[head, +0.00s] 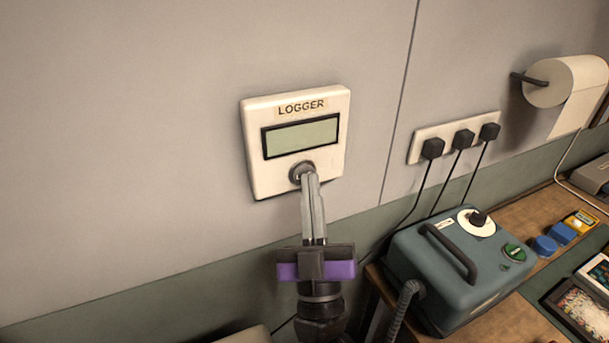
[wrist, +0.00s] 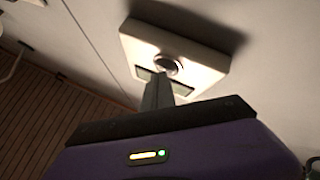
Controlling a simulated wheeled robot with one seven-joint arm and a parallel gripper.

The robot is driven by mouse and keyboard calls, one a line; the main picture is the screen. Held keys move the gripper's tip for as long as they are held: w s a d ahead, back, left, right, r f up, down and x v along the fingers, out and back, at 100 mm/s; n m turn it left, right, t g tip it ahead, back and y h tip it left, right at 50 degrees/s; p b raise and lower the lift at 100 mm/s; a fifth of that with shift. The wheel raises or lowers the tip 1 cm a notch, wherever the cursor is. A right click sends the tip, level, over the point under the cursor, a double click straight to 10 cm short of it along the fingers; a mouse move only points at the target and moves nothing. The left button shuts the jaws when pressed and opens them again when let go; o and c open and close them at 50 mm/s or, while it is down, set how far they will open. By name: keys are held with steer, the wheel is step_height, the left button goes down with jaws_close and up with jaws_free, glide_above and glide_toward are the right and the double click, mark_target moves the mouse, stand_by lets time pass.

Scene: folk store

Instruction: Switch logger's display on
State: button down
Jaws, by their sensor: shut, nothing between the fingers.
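The logger (head: 257,180) is a cream box on the wall, labelled LOGGER, with a dark-framed screen (head: 301,137) that is a blank grey-green. Below the screen is a round metal-rimmed button (head: 296,174). My gripper (head: 308,174) is shut and empty, its fingertips at the button and covering part of it. I cannot tell whether they touch or press it. In the wrist view the logger (wrist: 205,56) appears upside down, with the round button (wrist: 168,65) just beyond the fingertips (wrist: 160,78).
To the right, a teal device (head: 440,268) with a black handle and hose stands on a wooden bench (head: 510,325). Above it, a socket strip (head: 418,150) holds three black plugs with hanging cables. A paper roll (head: 568,80) hangs at far right. The wall left of the logger is clear.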

stand_by(0.5)
steer(key=shift+s+d+p, duration=0.1)
steer(key=shift+s+p, duration=0.2)
steer(key=shift+p, duration=0.05)
steer(key=shift+s, duration=0.1)
steer(key=shift+s+d+p, duration=0.35)
steer(key=shift+s+d, duration=0.05)
steer(key=shift+s, duration=0.5)
steer(key=shift+s+d+p, duration=0.4)
steer(key=shift+s, duration=0.5)
steer(key=shift+s+d+p, duration=0.35)
steer(key=shift+s+d, duration=0.05)
steer(key=shift+s, duration=0.5)
